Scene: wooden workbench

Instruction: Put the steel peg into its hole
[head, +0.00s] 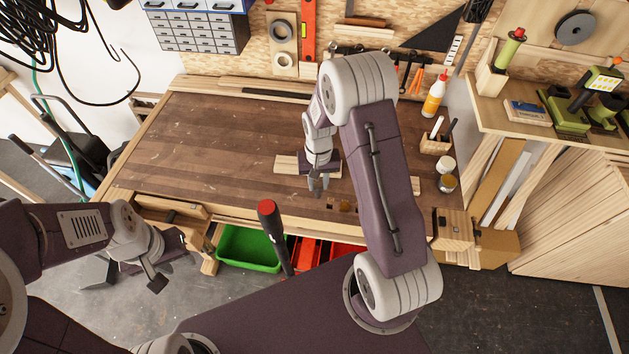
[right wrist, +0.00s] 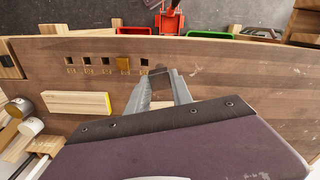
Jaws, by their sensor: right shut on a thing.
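My right gripper (head: 318,189) is low over the front part of the bench. In the right wrist view its fingers (right wrist: 161,76) are shut on a small dark grey piece at their tips, which I take for the steel peg (right wrist: 160,72); little of it shows. A row of square holes (right wrist: 88,61) runs along the bench's front edge, and one holds a brass-coloured piece (right wrist: 123,63). The hole at the row's end (right wrist: 145,62) is just beside the fingertips. I cannot tell the peg's height above the bench. My left gripper (head: 156,280) hangs off the bench's front left, clear of it.
A pale wood block (right wrist: 77,102) with a yellow end lies on the bench near the holes. A glue bottle (head: 434,97), a pen holder (head: 435,145) and small jars (head: 446,165) stand at the right. The bench's left half (head: 190,150) is clear. A green bin (head: 250,248) is below the front edge.

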